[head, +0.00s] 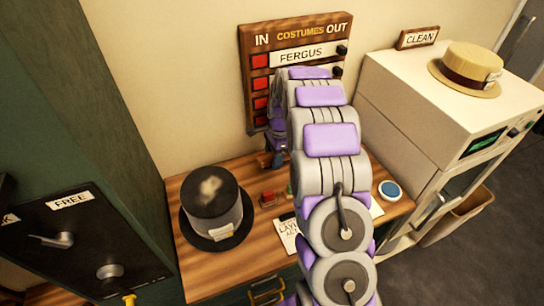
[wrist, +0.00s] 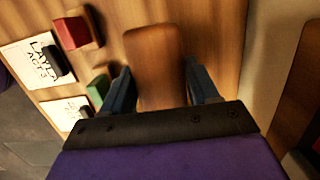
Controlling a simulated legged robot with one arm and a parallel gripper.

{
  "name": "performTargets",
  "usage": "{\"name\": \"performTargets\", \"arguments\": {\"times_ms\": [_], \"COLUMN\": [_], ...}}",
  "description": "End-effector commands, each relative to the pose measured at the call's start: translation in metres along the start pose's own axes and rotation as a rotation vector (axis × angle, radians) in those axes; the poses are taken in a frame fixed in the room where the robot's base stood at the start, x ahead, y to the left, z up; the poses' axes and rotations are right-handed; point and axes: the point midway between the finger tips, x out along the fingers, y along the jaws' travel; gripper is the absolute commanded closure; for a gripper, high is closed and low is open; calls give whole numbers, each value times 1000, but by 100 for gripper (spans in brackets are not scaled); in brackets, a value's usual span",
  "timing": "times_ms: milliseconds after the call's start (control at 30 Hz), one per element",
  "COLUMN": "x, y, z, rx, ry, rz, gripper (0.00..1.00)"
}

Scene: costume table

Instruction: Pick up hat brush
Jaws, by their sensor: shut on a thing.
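The hat brush (wrist: 153,60) shows in the wrist view as a rounded brown wooden block between my two fingers. My gripper (wrist: 160,88) is shut on it, one finger along each side. Its underside is hidden, and I cannot tell whether it touches the table. In the head view my gripper (head: 276,158) is low over the back of the table near the wall.
A black top hat (head: 230,215) with a pale patch stands left on the wooden table (head: 190,270). Red (wrist: 72,32) and green (wrist: 98,88) blocks and printed cards (wrist: 30,60) lie near my gripper. A blue button (head: 390,189) and white machine (head: 400,110) are right.

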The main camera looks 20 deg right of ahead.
Motion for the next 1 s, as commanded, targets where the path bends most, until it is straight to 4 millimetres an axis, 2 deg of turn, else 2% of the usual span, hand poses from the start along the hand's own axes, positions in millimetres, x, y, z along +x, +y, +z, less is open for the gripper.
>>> {"name": "performTargets", "arguments": {"times_ms": [1000], "x": [0], "y": [143], "z": [0], "rx": [2], "ry": [-3], "rz": [3], "gripper": [75]}}
